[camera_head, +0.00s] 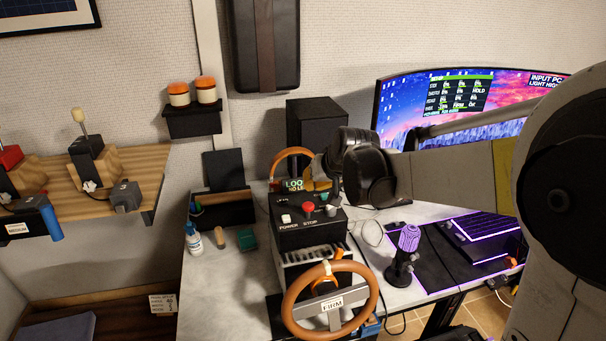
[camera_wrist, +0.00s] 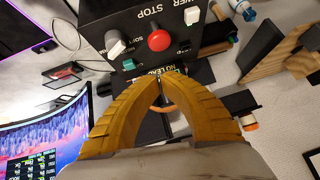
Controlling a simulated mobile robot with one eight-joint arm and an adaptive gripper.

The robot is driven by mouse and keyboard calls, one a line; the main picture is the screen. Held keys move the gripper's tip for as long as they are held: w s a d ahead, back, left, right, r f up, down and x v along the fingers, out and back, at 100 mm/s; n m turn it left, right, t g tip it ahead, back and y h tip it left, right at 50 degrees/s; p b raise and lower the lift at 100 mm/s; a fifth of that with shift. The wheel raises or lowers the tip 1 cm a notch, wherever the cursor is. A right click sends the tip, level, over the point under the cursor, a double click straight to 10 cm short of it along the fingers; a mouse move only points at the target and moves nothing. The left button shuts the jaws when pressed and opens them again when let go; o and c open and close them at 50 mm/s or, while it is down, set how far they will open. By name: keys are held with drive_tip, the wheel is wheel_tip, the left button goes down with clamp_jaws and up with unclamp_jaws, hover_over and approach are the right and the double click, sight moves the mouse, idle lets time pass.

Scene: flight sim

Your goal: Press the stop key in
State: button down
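The stop key is a round red button (camera_wrist: 158,40) on a black control box, beside the printed word STOP. In the head view the red button (camera_head: 308,207) shows on the box top (camera_head: 306,235), up and not covered. My gripper (camera_head: 309,188) hangs over the far part of the box, behind the red button. In the wrist view its two yellow fingers (camera_wrist: 160,79) come together at the tips with nothing between them. The tips appear apart from the red button.
A white power switch (camera_head: 286,218), a grey knob (camera_wrist: 115,43) and a teal button (camera_wrist: 128,64) sit near the red button. A steering wheel (camera_head: 290,318) marked FIRM stands in front.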

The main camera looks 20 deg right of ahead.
sight(308, 207)
drive_tip(key=shift+s+a+f+b, duration=0.15)
drive_tip(key=shift+f+b, duration=0.15)
drive_tip(key=shift+f, duration=0.6)
drive_tip(key=shift+s+a+f+b, duration=0.15)
drive_tip(key=shift+f+b, duration=0.1)
drive_tip(key=shift+f, duration=0.6)
wheel_tip(308, 207, down, 2)
drive_tip(key=shift+f+b, duration=0.2)
drive_tip(key=shift+b, duration=0.35)
drive_tip(key=shift+r, duration=0.2)
